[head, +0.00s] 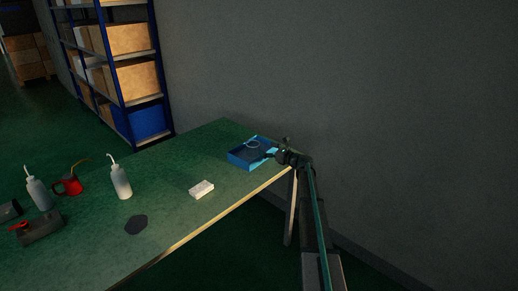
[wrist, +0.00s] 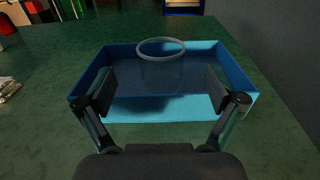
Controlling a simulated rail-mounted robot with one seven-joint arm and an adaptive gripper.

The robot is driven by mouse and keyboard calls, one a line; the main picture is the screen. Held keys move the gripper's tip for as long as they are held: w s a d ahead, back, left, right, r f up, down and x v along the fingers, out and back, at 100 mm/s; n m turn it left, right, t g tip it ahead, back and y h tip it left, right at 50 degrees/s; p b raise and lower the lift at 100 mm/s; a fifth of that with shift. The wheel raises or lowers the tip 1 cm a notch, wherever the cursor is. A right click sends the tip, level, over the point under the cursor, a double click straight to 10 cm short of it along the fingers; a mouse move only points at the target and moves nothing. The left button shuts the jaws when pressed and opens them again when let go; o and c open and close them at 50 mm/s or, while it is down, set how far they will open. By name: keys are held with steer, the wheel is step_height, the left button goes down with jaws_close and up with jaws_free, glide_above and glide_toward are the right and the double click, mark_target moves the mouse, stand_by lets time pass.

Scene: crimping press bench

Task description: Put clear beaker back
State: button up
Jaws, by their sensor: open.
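The clear beaker (head: 252,144) shows mainly as a pale round rim at the blue tray (head: 240,161), near the table's far right end. In the wrist view the beaker's rim (wrist: 161,59) is at upper centre, over the blue tray (wrist: 240,72); its see-through body is hard to make out. It looks upright inside the tray. My gripper (head: 271,153) is at the tray's right side in the head view. In the wrist view my gripper (wrist: 160,90) is open, its fingers apart over the tray, with the rim beyond and between them. I cannot tell whether either finger touches the beaker.
A white block (head: 202,189) and a dark round patch (head: 136,224) lie on the green table (head: 180,160). A grey wall (head: 400,110) stands behind. The table around the white block is clear.

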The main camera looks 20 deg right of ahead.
steer(key=shift+v, duration=1.4)
steer(key=shift+d, duration=0.1)
